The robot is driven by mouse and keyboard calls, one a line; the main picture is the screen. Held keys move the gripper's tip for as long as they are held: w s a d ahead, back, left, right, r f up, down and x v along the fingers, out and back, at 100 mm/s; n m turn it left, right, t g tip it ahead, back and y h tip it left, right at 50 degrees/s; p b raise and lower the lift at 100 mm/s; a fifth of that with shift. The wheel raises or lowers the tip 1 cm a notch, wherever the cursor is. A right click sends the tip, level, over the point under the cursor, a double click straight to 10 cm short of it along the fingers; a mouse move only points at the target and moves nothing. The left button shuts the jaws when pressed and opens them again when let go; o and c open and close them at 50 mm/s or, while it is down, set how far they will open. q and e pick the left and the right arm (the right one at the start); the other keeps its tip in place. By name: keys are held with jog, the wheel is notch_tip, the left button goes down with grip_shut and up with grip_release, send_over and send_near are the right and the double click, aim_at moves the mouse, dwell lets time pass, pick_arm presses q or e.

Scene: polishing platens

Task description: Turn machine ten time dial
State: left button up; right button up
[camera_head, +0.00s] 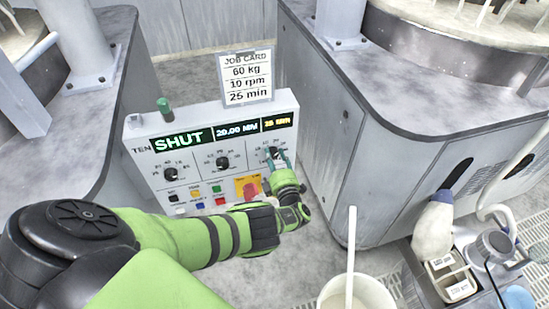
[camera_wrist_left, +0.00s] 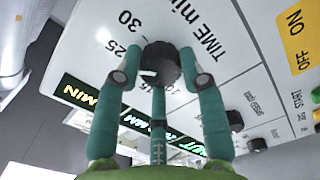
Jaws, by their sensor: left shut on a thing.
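The panel of machine ten (camera_head: 140,160) stands upright between two grey machine bodies. Its time dial (camera_wrist_left: 161,63) is a black knob under the printed label TIME min; the marks 30 and 25 show beside it in the left wrist view. In the head view the fingers partly hide the dial. My right gripper is out of view.
Two other black dials, one in the middle (camera_head: 223,162) and one at left (camera_head: 170,173), sit on the panel. Below are coloured buttons and a red switch on yellow (camera_head: 248,188). A job card (camera_head: 246,76) reads 60 kg, 10 rpm, 25 min. A white bucket (camera_head: 378,292) stands in front.

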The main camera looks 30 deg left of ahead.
pick_arm(q)
jog(key=shift+w+r+m, duration=0.15)
jog(key=shift+m, duration=0.75)
jog(key=o, duration=1.1)
jog(key=shift+o, duration=0.2)
